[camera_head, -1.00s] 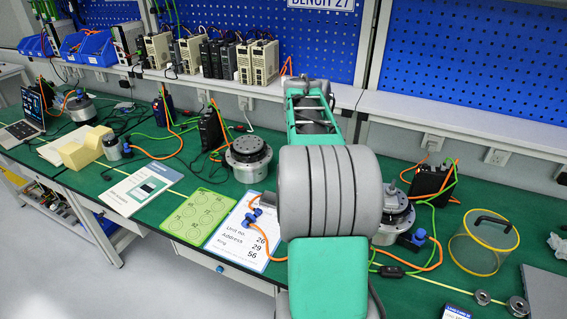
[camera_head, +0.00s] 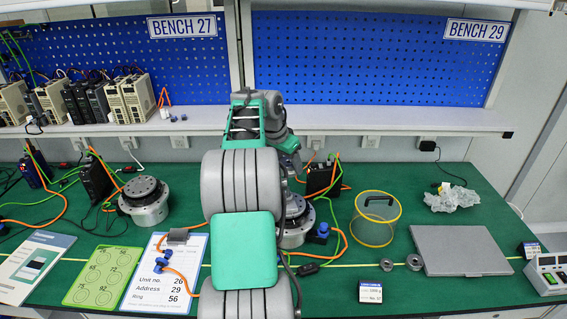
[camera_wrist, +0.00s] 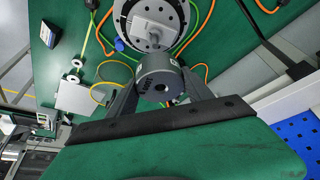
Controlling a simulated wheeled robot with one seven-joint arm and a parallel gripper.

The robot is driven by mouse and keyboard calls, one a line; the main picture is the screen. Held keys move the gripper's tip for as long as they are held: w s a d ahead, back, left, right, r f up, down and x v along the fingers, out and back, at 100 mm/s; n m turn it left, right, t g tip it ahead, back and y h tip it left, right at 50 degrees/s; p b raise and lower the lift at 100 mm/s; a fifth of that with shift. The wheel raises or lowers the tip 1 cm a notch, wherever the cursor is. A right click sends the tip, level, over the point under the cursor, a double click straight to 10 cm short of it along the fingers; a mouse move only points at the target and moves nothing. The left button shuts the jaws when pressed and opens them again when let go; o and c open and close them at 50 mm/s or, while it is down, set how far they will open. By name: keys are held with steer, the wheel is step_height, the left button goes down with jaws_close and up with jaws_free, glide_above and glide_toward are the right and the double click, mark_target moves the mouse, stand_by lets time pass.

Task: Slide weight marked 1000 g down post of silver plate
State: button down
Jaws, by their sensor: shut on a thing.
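My gripper (camera_wrist: 160,88) is shut on a dark grey round weight (camera_wrist: 155,76) with a hole in its end face, in the middle of the wrist view. The marking on it is too small to read surely. A round silver plate (camera_wrist: 135,38) with a short post (camera_wrist: 154,38) sits on an actuator just past the weight in that view. The weight looks apart from the post, but the height gap is unclear.
A yellow-rimmed clear container (camera_head: 375,238), two small metal rings (camera_head: 401,263), a small card (camera_head: 369,291) and a flat grey slab (camera_head: 460,251) lie to the right. Orange and green cables run around the actuator. Another actuator (camera_head: 145,203) stands left; a shelf (camera_head: 400,120) spans behind.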

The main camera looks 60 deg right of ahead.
mark_target(282, 174)
steer(key=shift+f+b, duration=2.1)
steer(key=shift+f, duration=0.35)
steer(key=shift+f, duration=0.1)
steer(key=shift+w+f+b, duration=0.1)
steer(key=shift+f+b, duration=1.4)
steer(key=shift+f, duration=0.65)
steer(key=c, duration=0.9)
jaws_free()
steer(key=o, duration=0.5)
steer(key=shift+a+f, duration=0.1)
steer(key=shift+o, duration=0.2)
steer(key=shift+f, duration=0.15)
steer(key=v, duration=0.8)
